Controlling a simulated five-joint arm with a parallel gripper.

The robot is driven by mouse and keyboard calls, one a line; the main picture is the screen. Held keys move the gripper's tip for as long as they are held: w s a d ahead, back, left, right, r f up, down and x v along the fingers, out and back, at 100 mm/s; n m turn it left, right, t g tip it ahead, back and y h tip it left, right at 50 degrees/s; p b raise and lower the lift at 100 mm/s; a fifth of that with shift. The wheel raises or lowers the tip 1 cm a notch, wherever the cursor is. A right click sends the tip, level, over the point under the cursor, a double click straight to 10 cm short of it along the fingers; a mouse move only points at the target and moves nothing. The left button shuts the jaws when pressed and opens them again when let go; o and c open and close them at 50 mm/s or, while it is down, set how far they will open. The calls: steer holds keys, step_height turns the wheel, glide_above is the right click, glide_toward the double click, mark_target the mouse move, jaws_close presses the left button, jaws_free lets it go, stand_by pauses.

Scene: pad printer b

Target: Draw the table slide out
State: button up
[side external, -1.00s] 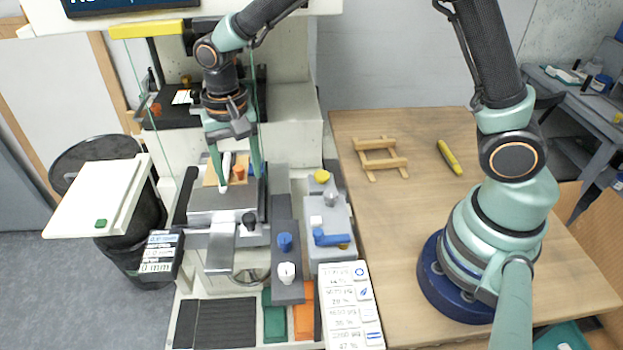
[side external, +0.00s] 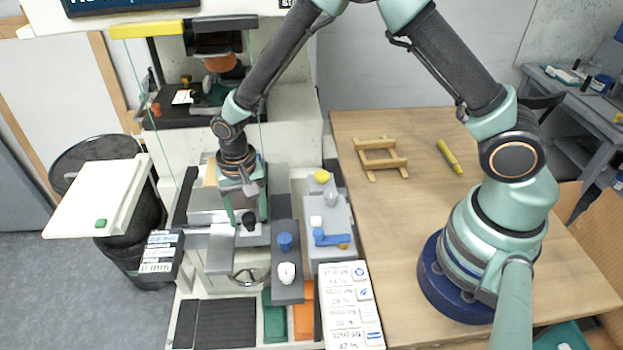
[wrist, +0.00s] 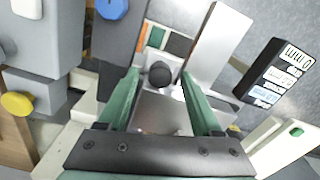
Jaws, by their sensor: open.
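The table slide (side external: 203,217) is a grey metal plate on the pad printer, with a black knob (side external: 249,218) at its front right. The knob also shows in the wrist view (wrist: 160,74), with the bare metal of the slide (wrist: 163,112) beneath it. My gripper (side external: 248,222) is low over the front of the slide, with its green fingers on either side of the knob. In the wrist view my gripper (wrist: 160,80) is open and gaps show between the knob and both fingers. My wrist hides most of the tan fixture on the slide.
Right of the slide, a grey block carries a blue knob (side external: 285,242) and a white knob (side external: 287,272). A flat metal arm (side external: 221,249) juts forward on the left, near a small display (side external: 161,252). A cream tray (side external: 98,200) stands farther left. The printer's head hangs behind.

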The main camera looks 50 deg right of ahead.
jaws_close()
stand_by(1.4)
